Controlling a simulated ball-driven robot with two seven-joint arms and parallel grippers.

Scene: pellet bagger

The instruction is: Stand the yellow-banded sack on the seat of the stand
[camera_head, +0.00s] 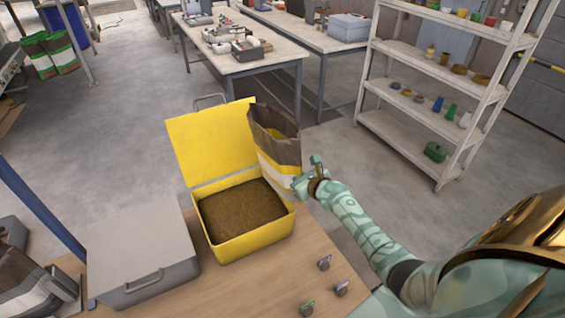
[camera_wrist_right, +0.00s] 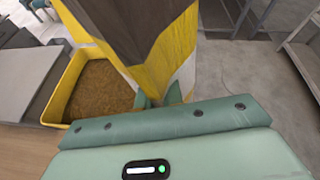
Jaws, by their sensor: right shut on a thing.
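The yellow-banded sack (camera_head: 278,150) is brown with yellow and white bands. It stands tall with an open top, behind the right rear part of the yellow box in the head view. My right gripper (camera_head: 307,184) is shut on the sack's lower right side. In the right wrist view the sack (camera_wrist_right: 150,40) rises from between the fingertips (camera_wrist_right: 160,97) and looks tilted. Whether its base touches anything is hidden. I cannot make out the seat of the stand for sure. My left gripper is not in view.
An open yellow box (camera_head: 262,243) of brown pellets stands on the wooden table (camera_head: 275,285). Beside it are a closed grey box (camera_head: 140,250) and, far left, another brown-and-white sack (camera_head: 22,285). A blue post (camera_head: 40,210) crosses the left. Three small clips (camera_head: 324,262) lie in front.

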